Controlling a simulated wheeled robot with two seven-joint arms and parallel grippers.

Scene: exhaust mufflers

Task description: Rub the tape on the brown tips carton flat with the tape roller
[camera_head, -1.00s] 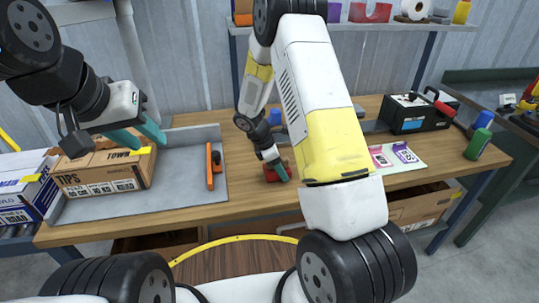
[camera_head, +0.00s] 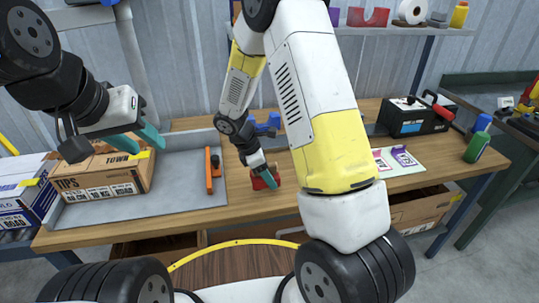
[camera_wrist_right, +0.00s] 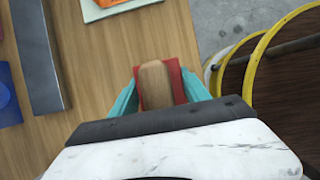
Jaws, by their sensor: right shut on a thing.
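The brown TIPS carton (camera_head: 104,178) stands at the left of the grey tray. A yellow strip (camera_head: 141,154), perhaps the tape, shows at its top edge; I cannot tell whether it lies flat. My left gripper (camera_head: 138,141) is open and empty above the carton's back, hiding part of its top. My right gripper (camera_head: 264,179) is shut on a red tool with a tan rounded part (camera_wrist_right: 155,84), which I take for the tape roller (camera_head: 258,184). It is at or just above the bench, right of the tray; any gap is unclear.
The grey tray (camera_head: 190,199) also holds an orange bar with a black knob (camera_head: 210,172) at its right. A white and blue carton (camera_head: 25,198) stands left of it. Blue objects (camera_head: 266,124), a card (camera_head: 397,160) and a black toolbox (camera_head: 408,117) are on the bench farther right.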

